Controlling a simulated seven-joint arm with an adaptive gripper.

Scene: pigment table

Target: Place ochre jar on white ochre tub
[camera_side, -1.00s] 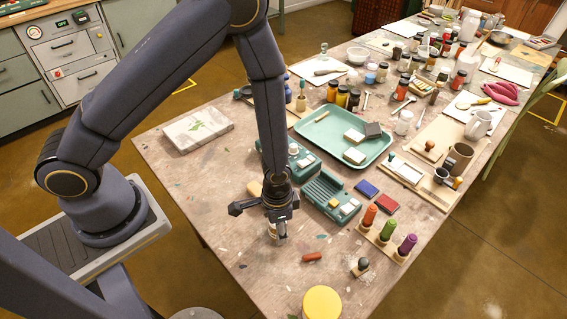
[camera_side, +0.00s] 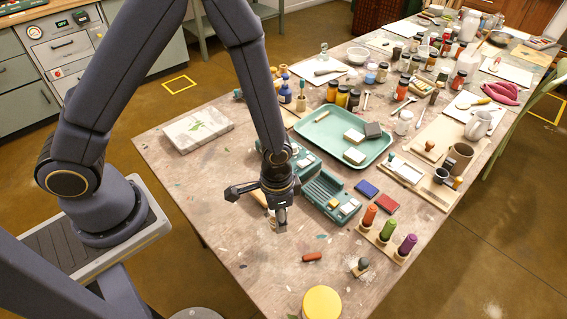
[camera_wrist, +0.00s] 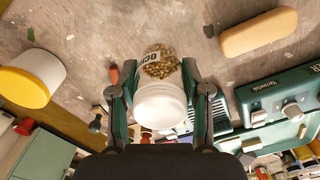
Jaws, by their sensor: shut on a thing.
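The ochre jar (camera_wrist: 160,62) is a clear jar with a white lid, yellowish grains and a label of which part is readable. My gripper (camera_wrist: 152,82) is shut on it, with a finger on each side. In the side view my gripper (camera_side: 280,215) is over the near part of the table, and the jar is mostly hidden by it. The white ochre tub (camera_side: 322,303) has a flat yellow lid and stands at the near table edge, in front and to the right of my gripper. In the wrist view the tub (camera_wrist: 35,75) is at the left, apart from the jar.
A red-brown stick (camera_side: 312,257) lies between my gripper and the tub. A green case (camera_side: 330,195) is close on the right. A rack of coloured handled tools (camera_side: 385,238) and a dark-knobbed stamp (camera_side: 361,266) stand further right. The table's left front is clear.

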